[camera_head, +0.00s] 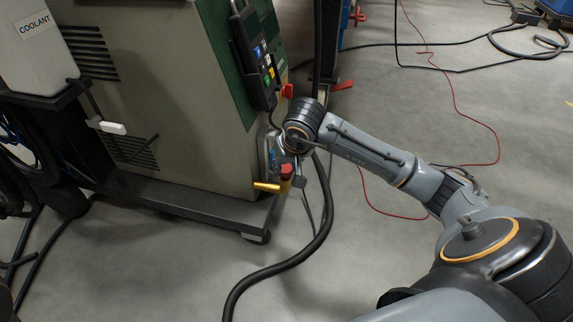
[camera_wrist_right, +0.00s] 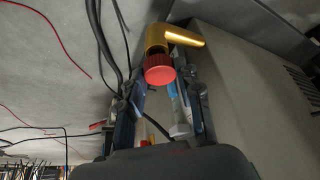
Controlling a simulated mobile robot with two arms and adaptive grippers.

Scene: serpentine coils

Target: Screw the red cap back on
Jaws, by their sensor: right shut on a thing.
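The red cap (camera_wrist_right: 160,74) has a ribbed rim and shows its flat face in the right wrist view. It is at the near end of a brass elbow pipe (camera_wrist_right: 182,37); I cannot tell whether it is threaded on or only against it. My right gripper (camera_wrist_right: 164,82) has a finger on each side of the cap and is shut on it. In the head view the red cap (camera_head: 287,170) and the brass elbow (camera_head: 266,187) are at the machine's lower right corner, below my right wrist. The fingertips are partly hidden there. My left gripper is not in view.
The grey-green machine (camera_head: 180,110) stands close beside my right gripper, with a control pendant (camera_head: 256,58) above. A thick black hose (camera_head: 300,254) runs over the floor just right of it. A red cable (camera_head: 455,100) lies farther right. The floor in front is mostly clear.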

